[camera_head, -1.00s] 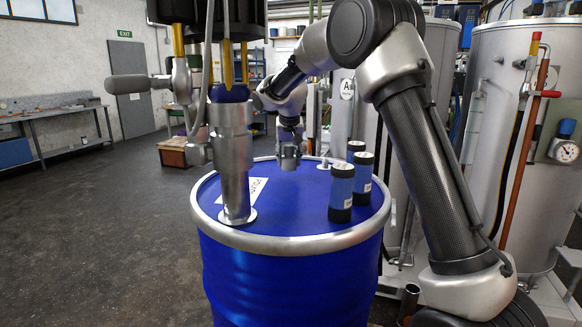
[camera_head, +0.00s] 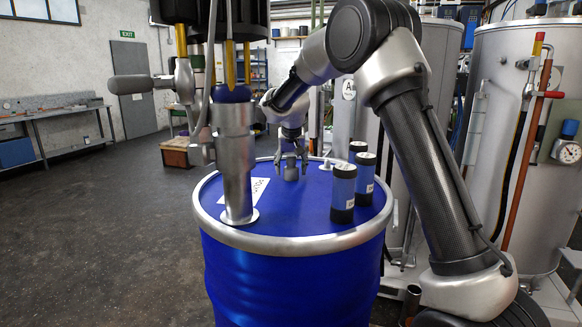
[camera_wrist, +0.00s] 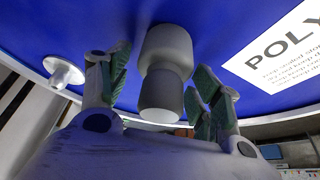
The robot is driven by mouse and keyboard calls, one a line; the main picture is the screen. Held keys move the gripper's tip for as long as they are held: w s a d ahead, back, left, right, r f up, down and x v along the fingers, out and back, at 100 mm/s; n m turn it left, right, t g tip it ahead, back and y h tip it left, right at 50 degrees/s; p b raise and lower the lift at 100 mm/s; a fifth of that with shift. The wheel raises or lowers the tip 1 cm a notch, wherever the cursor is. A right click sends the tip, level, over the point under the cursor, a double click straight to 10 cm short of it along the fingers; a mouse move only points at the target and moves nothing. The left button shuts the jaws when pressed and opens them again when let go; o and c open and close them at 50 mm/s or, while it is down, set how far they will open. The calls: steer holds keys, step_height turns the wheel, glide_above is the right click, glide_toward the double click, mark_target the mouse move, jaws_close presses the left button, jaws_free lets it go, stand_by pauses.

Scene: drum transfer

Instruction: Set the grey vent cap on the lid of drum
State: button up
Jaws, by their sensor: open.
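The blue drum (camera_head: 290,275) stands in front of me with a metal rim around its blue lid (camera_head: 300,215). The grey vent cap (camera_head: 291,174) appears to stand upright on the lid, toward its far side. In the wrist view the cap (camera_wrist: 166,65) shows between my fingers, with its wide end against the blue lid. My gripper (camera_head: 291,163) is open around the cap, one finger on each side. In the wrist view gaps show between the cap and the green pads of my gripper (camera_wrist: 160,82).
A metal pump fitting (camera_head: 236,165) stands at the lid's left, beside a white label (camera_head: 250,190). Several blue-black cylinders (camera_head: 343,193) stand at the lid's right. A small pale plug (camera_wrist: 64,72) sits near the rim. Grey tanks (camera_head: 520,110) stand behind at right.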

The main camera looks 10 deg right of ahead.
mark_target(291, 156)
steer(key=v, duration=0.7)
steer(key=shift+s+r, duration=0.1)
steer(key=shift+r, duration=0.25)
steer(key=s+d+r, duration=0.3)
steer(key=s+d, duration=0.2)
steer(key=s, duration=0.5)
steer(key=s+d+r, duration=0.4)
steer(key=s+d, duration=0.1)
steer(key=s, duration=0.5)
steer(key=s+d+f, duration=0.1)
steer(key=s+f, duration=0.1)
steer(key=s, duration=0.6)
steer(key=s+d+f+n, duration=0.1)
steer(key=s+d+f, duration=0.1)
steer(key=s, duration=0.6)
steer(key=s+d+f+n, duration=0.1)
steer(key=s+d+f, duration=0.1)
steer(key=s, duration=0.7)
steer(key=shift+f+y, duration=0.4)
steer(key=shift+f, duration=0.35)
